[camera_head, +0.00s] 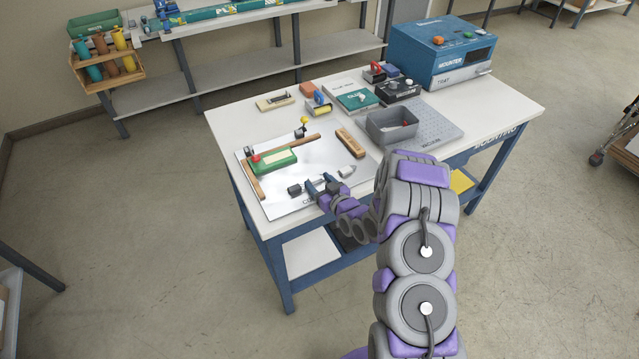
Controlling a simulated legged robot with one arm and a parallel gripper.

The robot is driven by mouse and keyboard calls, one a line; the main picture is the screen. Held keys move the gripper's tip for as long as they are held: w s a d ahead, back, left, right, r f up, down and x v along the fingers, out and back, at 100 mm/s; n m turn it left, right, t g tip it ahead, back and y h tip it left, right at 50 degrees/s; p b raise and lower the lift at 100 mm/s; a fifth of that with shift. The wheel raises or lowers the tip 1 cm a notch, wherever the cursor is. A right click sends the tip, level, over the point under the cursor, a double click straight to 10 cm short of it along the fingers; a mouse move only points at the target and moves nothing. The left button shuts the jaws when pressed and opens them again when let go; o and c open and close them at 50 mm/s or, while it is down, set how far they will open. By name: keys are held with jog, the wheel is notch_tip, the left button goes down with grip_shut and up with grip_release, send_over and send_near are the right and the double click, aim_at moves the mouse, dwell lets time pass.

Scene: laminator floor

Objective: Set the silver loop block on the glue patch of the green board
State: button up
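The green board (266,163) lies on a white sheet on the table, inside a wooden corner fence. It has a pale patch (280,159) on top and a red knob (255,158) near its left end. My gripper (313,189) is low over the sheet, to the lower right of the board, with its fingers apart. A small dark grey block (294,190) sits just left of the fingertips. A small silver-grey piece (350,172) lies to the right of the gripper. I cannot tell a loop on either one at this size.
A wooden block (351,142) and a yellow-topped peg (304,121) are near the fence (300,145). A grey bin (392,131) stands on a grey plate at right. A blue machine (430,60) fills the back right corner. The table's front left edge is close to the sheet (275,207).

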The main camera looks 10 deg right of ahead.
jog(key=shift+r, duration=0.1)
jog(key=p+v, duration=0.2)
jog(key=v, duration=1)
